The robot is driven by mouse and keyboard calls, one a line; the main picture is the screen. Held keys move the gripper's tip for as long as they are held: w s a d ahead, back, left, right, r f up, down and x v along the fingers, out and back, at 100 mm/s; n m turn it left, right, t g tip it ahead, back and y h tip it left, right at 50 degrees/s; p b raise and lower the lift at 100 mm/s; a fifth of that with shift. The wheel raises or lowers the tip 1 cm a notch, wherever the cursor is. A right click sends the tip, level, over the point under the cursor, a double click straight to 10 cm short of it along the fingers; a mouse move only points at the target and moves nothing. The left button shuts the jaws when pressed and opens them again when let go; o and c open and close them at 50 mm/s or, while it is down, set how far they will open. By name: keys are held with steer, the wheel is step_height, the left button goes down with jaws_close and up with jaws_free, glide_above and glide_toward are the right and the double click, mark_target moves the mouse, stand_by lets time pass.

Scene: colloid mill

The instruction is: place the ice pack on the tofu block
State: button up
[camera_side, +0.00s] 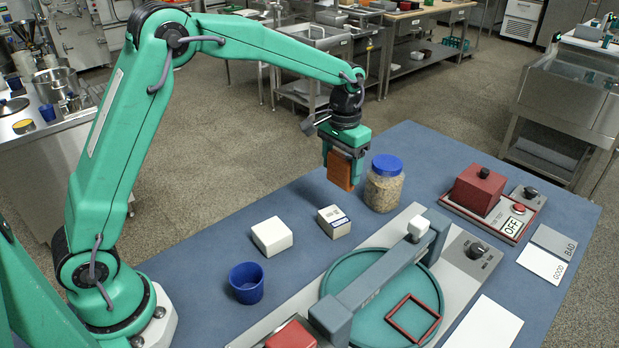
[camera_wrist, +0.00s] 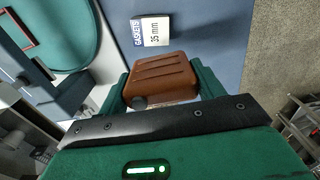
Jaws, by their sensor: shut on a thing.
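My gripper (camera_side: 345,150) is shut on a brown, ridged block with rounded edges, apparently the ice pack (camera_side: 340,170). In the wrist view the ice pack (camera_wrist: 160,78) sits between the two green fingers. It is held in the air above the far part of the blue table, with space under it. The tofu block (camera_side: 271,236) is a white block lying on the table, lower left of the gripper in the side view. Its top is bare. I cannot make out the tofu block in the wrist view.
A white gasket box (camera_side: 334,221) stands between the tofu block and a blue-lidded jar (camera_side: 384,183). A blue cup (camera_side: 246,283) stands in front of the tofu block. The mill with its round green plate (camera_side: 352,268) and grey bar fills the right front.

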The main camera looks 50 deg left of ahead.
steer(key=s+d+r, duration=0.2)
steer(key=s, duration=0.9)
steer(key=s+d+r, duration=0.2)
steer(key=s+d, duration=0.1)
steer(key=s, duration=0.8)
steer(key=shift+s+r, duration=0.25)
steer(key=shift+s, duration=0.15)
steer(key=shift+w, duration=0.1)
glide_toward(271, 230)
steer(key=shift+f, duration=2)
steer(key=shift+f, duration=0.15)
steer(key=o, duration=1.1)
steer(key=shift+c, duration=0.2)
